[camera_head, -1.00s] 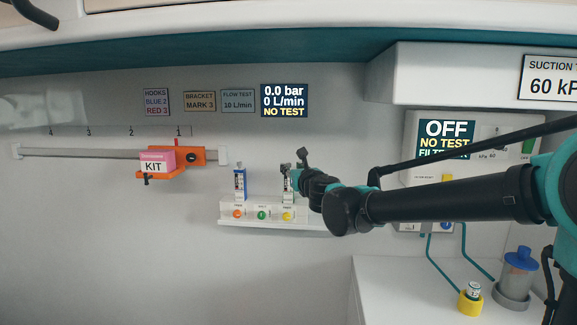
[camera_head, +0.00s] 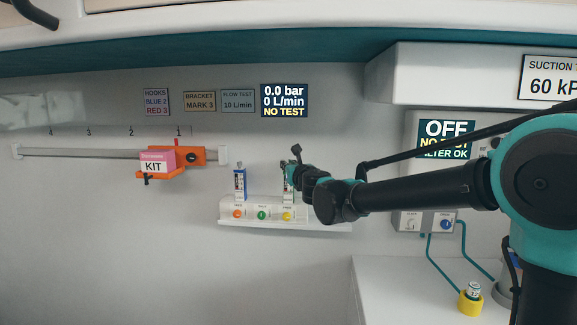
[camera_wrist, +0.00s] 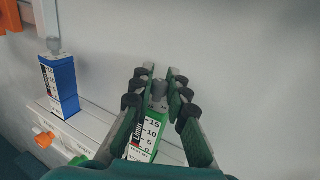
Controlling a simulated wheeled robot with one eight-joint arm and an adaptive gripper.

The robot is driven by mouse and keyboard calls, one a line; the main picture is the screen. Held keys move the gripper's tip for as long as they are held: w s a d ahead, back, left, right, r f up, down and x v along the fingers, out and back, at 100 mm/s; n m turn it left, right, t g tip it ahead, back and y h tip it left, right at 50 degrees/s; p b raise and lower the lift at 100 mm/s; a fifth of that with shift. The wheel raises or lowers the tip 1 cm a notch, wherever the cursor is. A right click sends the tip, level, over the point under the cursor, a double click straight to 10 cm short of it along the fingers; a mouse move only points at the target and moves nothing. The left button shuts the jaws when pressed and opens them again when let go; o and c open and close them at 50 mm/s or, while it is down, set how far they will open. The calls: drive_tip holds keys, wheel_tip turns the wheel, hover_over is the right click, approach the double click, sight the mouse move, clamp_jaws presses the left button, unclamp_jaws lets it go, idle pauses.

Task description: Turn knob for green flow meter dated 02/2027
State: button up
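The green flow meter (camera_wrist: 148,136) stands upright on the white wall unit in the wrist view, its scale showing 0 to 15. A grey knob (camera_wrist: 160,88) sits on its top. My gripper (camera_wrist: 160,75) is open, with its fingers on either side of the knob and a small gap showing around it. I cannot tell whether either finger touches it. In the head view my gripper (camera_head: 296,156) is at the top of this meter, which it partly hides.
A blue flow meter (camera_wrist: 59,82) stands to the left on the same white unit (camera_head: 322,226), with orange (camera_head: 238,213), green (camera_head: 262,214) and yellow (camera_head: 287,216) buttons below. A screen (camera_head: 285,101) reads 0.0 bar, 0 L/min, NO TEST. An orange bracket holds a kit (camera_head: 155,163) farther left.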

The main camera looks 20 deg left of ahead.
clamp_jaws()
drive_tip(key=shift+w+n+g+y, duration=0.1)
drive_tip(key=shift+n+g+y, duration=0.7)
drive_tip(key=shift+y, duration=0.2)
drive_tip(key=shift+n+g+y, duration=1.4)
drive_tip(key=shift+n+g, duration=0.1)
drive_tip(key=shift+g, duration=0.4)
drive_tip(key=o, duration=0.8)
unclamp_jaws()
drive_tip(key=v, duration=1.2)
